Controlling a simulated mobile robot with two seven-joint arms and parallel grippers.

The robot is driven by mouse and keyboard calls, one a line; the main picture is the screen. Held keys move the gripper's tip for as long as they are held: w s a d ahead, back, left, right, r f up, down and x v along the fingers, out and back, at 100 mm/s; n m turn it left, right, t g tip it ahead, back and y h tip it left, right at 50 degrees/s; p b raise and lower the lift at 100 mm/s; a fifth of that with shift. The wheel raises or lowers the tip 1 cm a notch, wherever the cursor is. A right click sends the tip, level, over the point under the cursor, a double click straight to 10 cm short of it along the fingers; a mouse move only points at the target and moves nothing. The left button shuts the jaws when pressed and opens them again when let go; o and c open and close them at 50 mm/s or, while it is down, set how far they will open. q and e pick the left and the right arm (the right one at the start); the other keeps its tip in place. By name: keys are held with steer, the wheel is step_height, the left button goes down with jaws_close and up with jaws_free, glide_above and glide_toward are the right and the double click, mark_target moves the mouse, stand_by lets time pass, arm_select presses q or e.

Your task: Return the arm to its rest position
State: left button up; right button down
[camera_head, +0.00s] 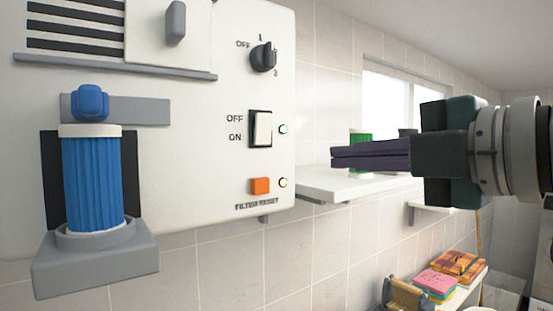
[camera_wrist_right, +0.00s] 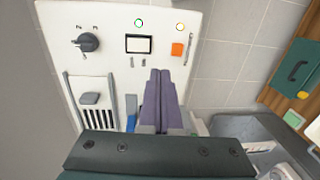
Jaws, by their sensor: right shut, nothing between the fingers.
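My right gripper (camera_head: 333,157) reaches in from the right in the head view, its dark purple fingers pressed together and empty. It points left toward the white control panel (camera_head: 200,240) and appears apart from it. In the right wrist view the shut fingers (camera_wrist_right: 160,74) point at the same panel, near its lit edge with the rocker switch (camera_wrist_right: 139,44) and orange button (camera_wrist_right: 177,49). The switch and the orange button (camera_head: 261,185) also show in the head view, with a small light beside each. My left gripper is not in view.
A blue pleated filter (camera_head: 92,185) sits in a grey holder on the panel. A white shelf (camera_head: 350,188) with a green item (camera_head: 361,138) is behind my right gripper. Folded pink towels (camera_head: 437,281) lie lower right. The wrist view shows a grey basin (camera_wrist_right: 250,130).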

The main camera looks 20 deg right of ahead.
steer(key=s+f+m+g+h+p, duration=0.2)
steer(key=s+f+m+g+p, duration=0.3)
steer(key=s+f+m, duration=0.3)
steer(key=s+f+m+g+h+p, duration=0.3)
steer(key=s+f+m+g+p, duration=0.2)
steer(key=s+m, duration=0.7)
steer(key=s+f+g, duration=0.2)
steer(key=s+f, duration=0.1)
steer(key=f, duration=0.1)
steer(key=shift+s+h+p, duration=0.3)
steer(key=shift+s+p, duration=0.1)
